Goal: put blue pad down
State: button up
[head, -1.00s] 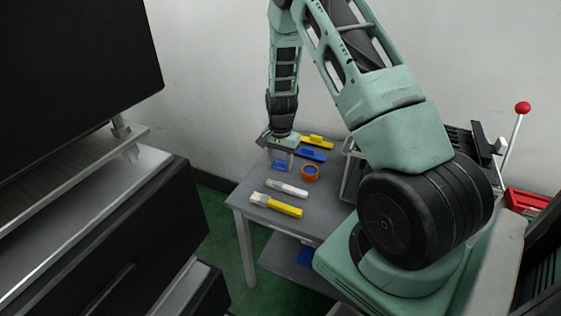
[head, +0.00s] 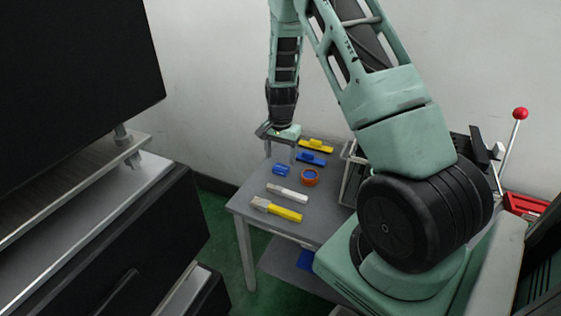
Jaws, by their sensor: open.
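The fingertips look clear of the pad. A second, longer blue item (head: 314,159) lies farther back on the table, so which one is the task's pad is judged from its place under my gripper.
A yellow item (head: 316,145) lies at the back of the table. A white-handled tool (head: 287,194) and a yellow-handled brush (head: 277,209) lie toward the front. A dark cabinet (head: 110,245) stands at the left. A red-knobbed lever (head: 520,114) stands at the right.

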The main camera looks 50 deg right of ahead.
aim_at(281, 167)
notch_tip(281, 167, up, 8)
jog(key=p, duration=0.1)
jog(key=shift+f, duration=0.15)
dwell(0.5)
